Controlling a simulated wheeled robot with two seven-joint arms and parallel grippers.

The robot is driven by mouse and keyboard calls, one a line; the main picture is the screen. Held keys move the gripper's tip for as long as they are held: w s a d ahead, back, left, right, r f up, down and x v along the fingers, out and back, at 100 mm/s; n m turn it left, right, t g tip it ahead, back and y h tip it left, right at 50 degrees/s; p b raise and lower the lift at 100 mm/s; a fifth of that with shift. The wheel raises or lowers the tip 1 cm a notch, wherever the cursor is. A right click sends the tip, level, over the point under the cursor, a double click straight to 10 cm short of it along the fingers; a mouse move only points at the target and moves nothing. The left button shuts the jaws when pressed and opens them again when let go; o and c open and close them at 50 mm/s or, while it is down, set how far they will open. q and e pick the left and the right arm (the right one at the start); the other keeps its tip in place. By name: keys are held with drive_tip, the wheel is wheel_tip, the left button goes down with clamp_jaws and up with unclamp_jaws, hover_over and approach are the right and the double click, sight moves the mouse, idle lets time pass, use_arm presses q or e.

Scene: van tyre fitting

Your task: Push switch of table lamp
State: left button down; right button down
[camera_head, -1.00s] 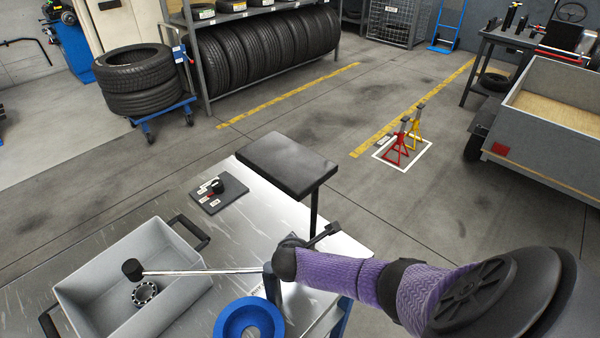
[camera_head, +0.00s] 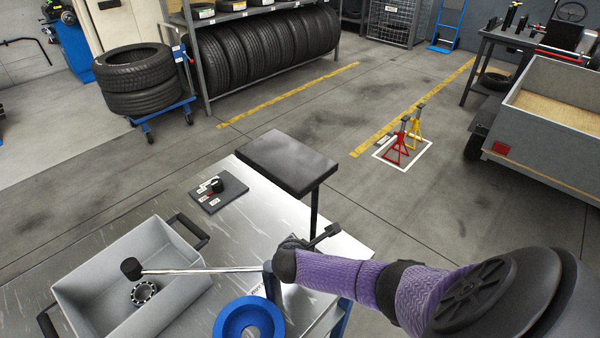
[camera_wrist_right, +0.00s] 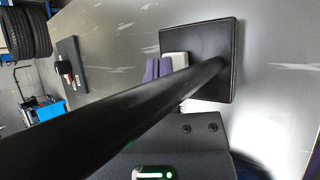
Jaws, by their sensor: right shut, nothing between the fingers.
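The table lamp has a flat black rectangular head (camera_head: 290,163) on a thin black pole, standing near the right corner of the workbench. In the right wrist view its thick-looking pole (camera_wrist_right: 120,113) crosses the picture and meets a square black base (camera_wrist_right: 210,40). My right gripper (camera_wrist_right: 166,68) is shut and empty, its purple and pale fingertips at the base's near left edge, partly behind the pole. Whether they touch the base I cannot tell. I cannot make out the switch. In the head view the right arm reaches in from the right and hides these fingertips. My left gripper is not in view.
On the workbench (camera_head: 150,205) are a grey tray (camera_head: 90,270) with a bearing-like ring (camera_head: 144,293), a silver bar (camera_head: 200,270) across it, a blue ring (camera_head: 225,328) and a dark pad (camera_head: 207,204). Jack stands (camera_head: 397,150) and a trailer (camera_head: 545,150) are farther off.

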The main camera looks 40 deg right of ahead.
drive_tip(key=shift+f+b, duration=0.35)
drive_tip(key=shift+f, duration=0.1)
idle(0.4)
drive_tip(key=shift+r, duration=0.15)
drive_tip(key=shift+r+p, duration=0.85)
drive_tip(key=shift+p, duration=0.2)
drive_tip(key=shift+f, duration=0.1)
drive_tip(key=shift+r, duration=0.2)
wheel_tip(320, 180, up, 6)
drive_tip(key=p, duration=0.6)
drive_tip(key=shift+f, duration=0.15)
